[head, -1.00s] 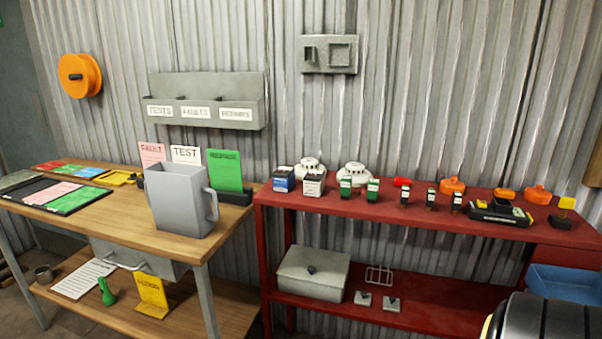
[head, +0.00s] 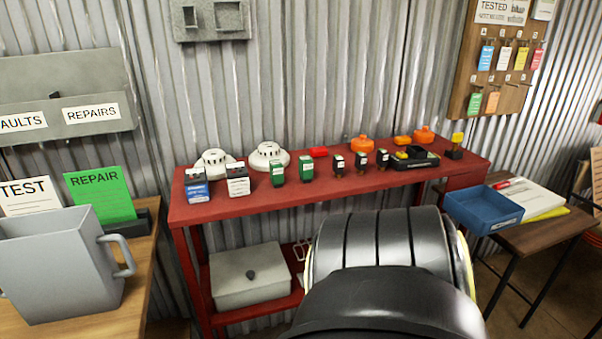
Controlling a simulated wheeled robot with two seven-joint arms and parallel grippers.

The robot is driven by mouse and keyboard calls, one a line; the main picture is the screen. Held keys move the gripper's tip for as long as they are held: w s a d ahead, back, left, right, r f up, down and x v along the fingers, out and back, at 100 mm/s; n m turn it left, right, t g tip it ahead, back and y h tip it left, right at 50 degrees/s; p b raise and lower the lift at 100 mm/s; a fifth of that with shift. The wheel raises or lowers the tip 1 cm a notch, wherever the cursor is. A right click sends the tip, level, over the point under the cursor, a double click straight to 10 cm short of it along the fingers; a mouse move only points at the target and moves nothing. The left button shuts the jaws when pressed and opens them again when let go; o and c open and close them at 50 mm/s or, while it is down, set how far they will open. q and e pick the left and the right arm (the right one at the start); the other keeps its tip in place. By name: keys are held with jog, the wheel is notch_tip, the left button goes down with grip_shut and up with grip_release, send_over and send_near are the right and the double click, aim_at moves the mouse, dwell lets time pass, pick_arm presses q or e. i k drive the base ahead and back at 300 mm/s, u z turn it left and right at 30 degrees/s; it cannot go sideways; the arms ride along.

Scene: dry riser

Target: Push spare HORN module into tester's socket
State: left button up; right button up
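Several small modules stand in a row on the red bench (head: 328,193): a blue one (head: 196,188), a white one (head: 238,181), two green ones (head: 277,174) and several small black ones with pale labels (head: 361,162). Their print is too small to read, so I cannot tell which is the HORN module. A black unit with a yellow part (head: 415,161) lies at the bench's right; it may be the tester, but I cannot make out a socket. Neither gripper is in view. A large black part of my own arm covers the lower middle.
White detectors (head: 268,157) and orange caps (head: 362,144) stand at the bench's back. A grey jug (head: 60,265) stands on the wooden table at left. A blue tray (head: 483,210) sits on a brown table at right. The bench's front strip is clear.

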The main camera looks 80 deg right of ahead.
aim_at(419, 157)
jog(key=z, duration=2.05)
